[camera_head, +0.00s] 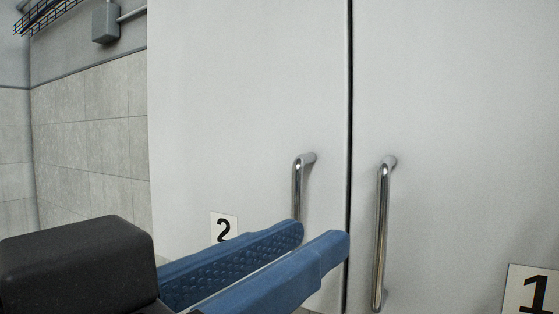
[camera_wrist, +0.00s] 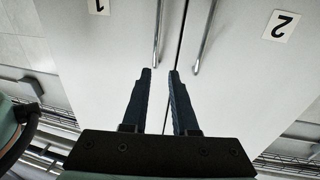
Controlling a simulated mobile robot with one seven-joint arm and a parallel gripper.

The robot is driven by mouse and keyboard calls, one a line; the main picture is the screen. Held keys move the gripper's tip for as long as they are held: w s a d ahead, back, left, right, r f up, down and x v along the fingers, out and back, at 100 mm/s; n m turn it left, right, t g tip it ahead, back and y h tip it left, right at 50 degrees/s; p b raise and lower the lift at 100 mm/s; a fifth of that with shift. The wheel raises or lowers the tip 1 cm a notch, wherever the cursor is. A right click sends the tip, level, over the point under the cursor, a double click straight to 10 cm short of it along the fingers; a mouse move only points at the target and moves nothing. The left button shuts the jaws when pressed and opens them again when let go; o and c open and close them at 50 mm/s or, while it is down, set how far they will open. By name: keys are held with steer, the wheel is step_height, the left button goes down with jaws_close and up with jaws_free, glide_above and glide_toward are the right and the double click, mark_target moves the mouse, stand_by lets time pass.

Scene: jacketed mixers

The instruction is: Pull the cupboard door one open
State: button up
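Cupboard door one (camera_head: 455,120) is the right-hand door in the head view, marked with a "1" label (camera_head: 532,291). It is shut, and its upright metal handle (camera_head: 382,235) stands near the middle seam. My gripper (camera_head: 320,236) has two blue fingers, apart and empty, with their tips left of this handle. In the wrist view, turned upside down, door one (camera_wrist: 95,55) is on the left. Its handle (camera_wrist: 158,35) ends just beyond my fingertips (camera_wrist: 160,74), in line with the gap between them. Neither finger visibly touches it.
Door two (camera_head: 235,90), with a "2" label (camera_head: 224,228), is shut on the left. Its handle (camera_head: 297,190) is close by, its lower part hidden behind my fingers. A tiled wall (camera_head: 90,160) and a grey box (camera_head: 105,24) lie farther left.

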mark_target(379, 211)
steer(key=x, duration=1.2)
steer(key=shift+s+d+f, duration=0.15)
steer(key=shift+d+f, duration=0.1)
steer(key=shift+d, duration=0.1)
jaws_close()
stand_by(1.0)
